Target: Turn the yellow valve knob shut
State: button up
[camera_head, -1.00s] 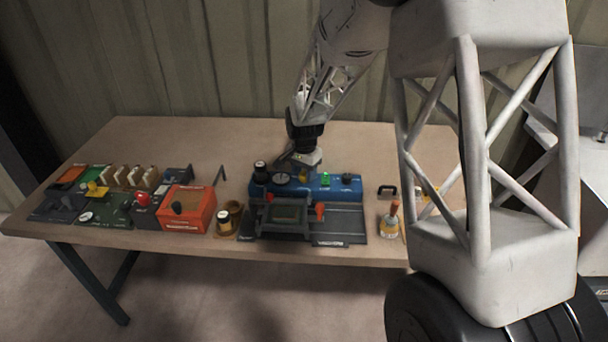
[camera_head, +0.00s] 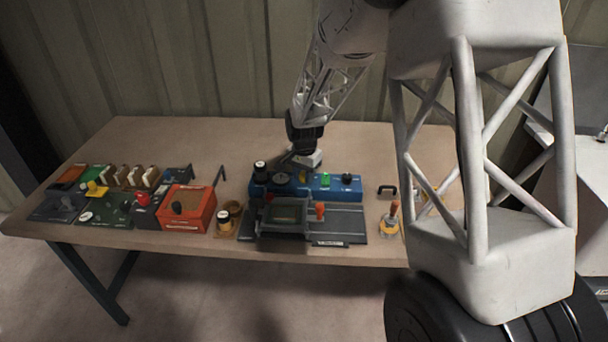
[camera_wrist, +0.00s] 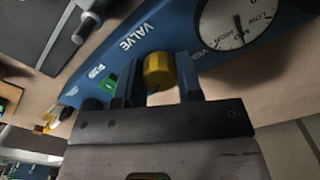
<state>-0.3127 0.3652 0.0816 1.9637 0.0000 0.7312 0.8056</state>
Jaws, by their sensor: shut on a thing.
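The yellow valve knob (camera_wrist: 159,71) stands on the blue panel (camera_wrist: 110,55) beside the word VALVE in the wrist view. My gripper (camera_wrist: 160,64) has one finger on each side of the knob and is shut on it. A round white gauge (camera_wrist: 238,28) sits beside the right finger. A green button (camera_wrist: 108,82) is close by the left finger.
A grey fixture (camera_head: 285,218) stands in front of the blue panel. An orange-red box (camera_head: 187,212) and several small control panels are to the left. The table's (camera_head: 200,140) back area is clear.

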aim_at(304, 174)
jog(key=n, duration=1.1)
dwell(0.3)
jog(key=shift+n, duration=0.3)
jog(key=o, duration=0.6)
jog(key=shift+o, duration=0.2)
jog(key=shift+r, duration=0.1)
jog(key=shift+r, duration=3.85)
